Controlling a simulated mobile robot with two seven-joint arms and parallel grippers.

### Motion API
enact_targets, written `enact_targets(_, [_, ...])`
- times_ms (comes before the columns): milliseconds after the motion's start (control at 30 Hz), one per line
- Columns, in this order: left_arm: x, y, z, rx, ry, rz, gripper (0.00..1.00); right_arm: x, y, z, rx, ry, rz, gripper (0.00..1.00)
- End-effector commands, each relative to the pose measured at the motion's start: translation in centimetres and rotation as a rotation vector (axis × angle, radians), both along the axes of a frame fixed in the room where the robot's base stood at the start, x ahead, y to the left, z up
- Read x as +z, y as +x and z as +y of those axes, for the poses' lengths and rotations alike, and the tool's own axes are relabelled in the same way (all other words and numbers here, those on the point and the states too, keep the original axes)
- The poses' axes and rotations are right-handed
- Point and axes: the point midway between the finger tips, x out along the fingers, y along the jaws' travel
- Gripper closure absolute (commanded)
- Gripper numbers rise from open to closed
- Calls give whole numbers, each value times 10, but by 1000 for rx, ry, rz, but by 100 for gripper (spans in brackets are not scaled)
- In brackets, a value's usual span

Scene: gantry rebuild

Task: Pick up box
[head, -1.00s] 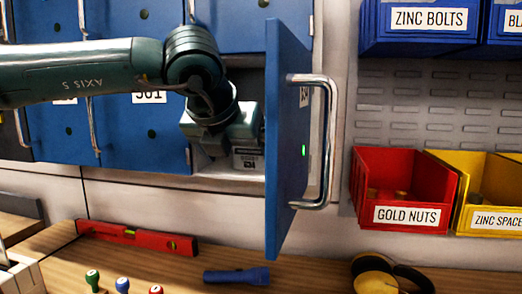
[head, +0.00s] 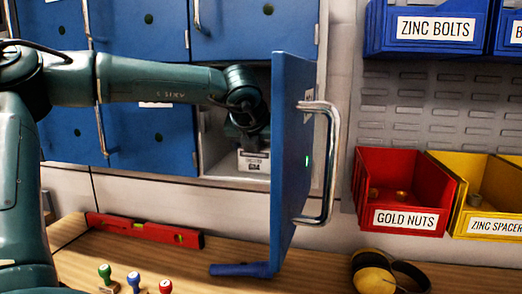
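A small box with a white printed label (head: 254,163) sits inside an open locker compartment (head: 215,155), low in the opening. My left arm comes in from the left and reaches into the compartment. My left gripper (head: 256,141) is dark and in shadow, just above and behind the box's label. I cannot tell whether its fingers touch the box or how far apart they are. The open blue door (head: 290,170) hides the right side of the compartment. My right gripper is not in view.
The door, with its metal handle (head: 327,160), sticks out close to my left arm's right. Closed blue lockers surround the opening. A red spirit level (head: 145,230), blue torch (head: 240,270), stamps and earmuffs (head: 375,275) lie on the workbench below. Red (head: 405,190) and yellow bins hang right.

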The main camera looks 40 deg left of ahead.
Motion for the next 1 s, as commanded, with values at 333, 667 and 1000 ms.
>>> enact_targets(333, [-4, 3, 2, 0, -1, -2, 14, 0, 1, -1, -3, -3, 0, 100])
enact_targets(667, [-4, 3, 2, 0, -1, -2, 41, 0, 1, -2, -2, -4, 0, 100])
enact_targets(1000, [-3, 3, 2, -1, -1, -4, 66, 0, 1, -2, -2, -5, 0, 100])
